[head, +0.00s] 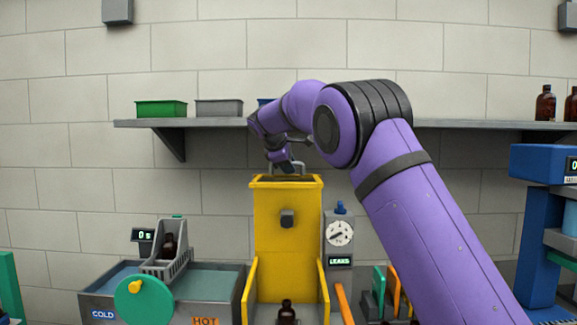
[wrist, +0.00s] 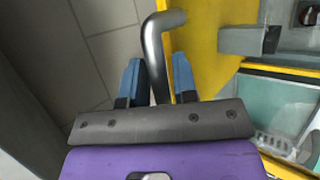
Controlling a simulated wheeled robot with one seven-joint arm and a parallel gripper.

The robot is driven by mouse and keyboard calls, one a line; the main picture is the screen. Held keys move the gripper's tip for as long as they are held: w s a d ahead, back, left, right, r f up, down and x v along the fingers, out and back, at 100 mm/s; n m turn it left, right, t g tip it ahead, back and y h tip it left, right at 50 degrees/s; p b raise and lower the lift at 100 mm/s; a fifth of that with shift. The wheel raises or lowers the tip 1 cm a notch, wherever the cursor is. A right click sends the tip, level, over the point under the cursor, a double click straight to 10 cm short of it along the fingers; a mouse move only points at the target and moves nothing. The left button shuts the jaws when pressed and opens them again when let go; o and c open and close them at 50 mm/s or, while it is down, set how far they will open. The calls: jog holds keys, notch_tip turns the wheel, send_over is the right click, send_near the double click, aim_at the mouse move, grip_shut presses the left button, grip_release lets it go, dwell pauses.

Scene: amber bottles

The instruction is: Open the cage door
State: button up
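The yellow cage (head: 287,238) stands upright at the middle of the head view, with a dark square knob on its front. A grey metal handle (wrist: 153,55) rises at its top and also shows in the head view (head: 300,168). My gripper (wrist: 158,75) is at this handle, above the cage's top edge. The exact contact is hard to see. In the head view my gripper (head: 284,168) is small and partly hidden by my arm.
A dark bottle (head: 287,313) stands in front of the cage. A cold-and-hot bath (head: 215,278) with a bottle rack is at left, a gauge (head: 339,235) at right. A wall shelf (head: 215,123) with bins runs behind my arm. A blue machine (head: 538,230) stands at far right.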

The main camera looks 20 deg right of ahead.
jog(key=v, duration=1)
jog(key=shift+a+r, duration=0.15)
jog(key=shift+r, duration=0.15)
jog(key=shift+s, duration=0.15)
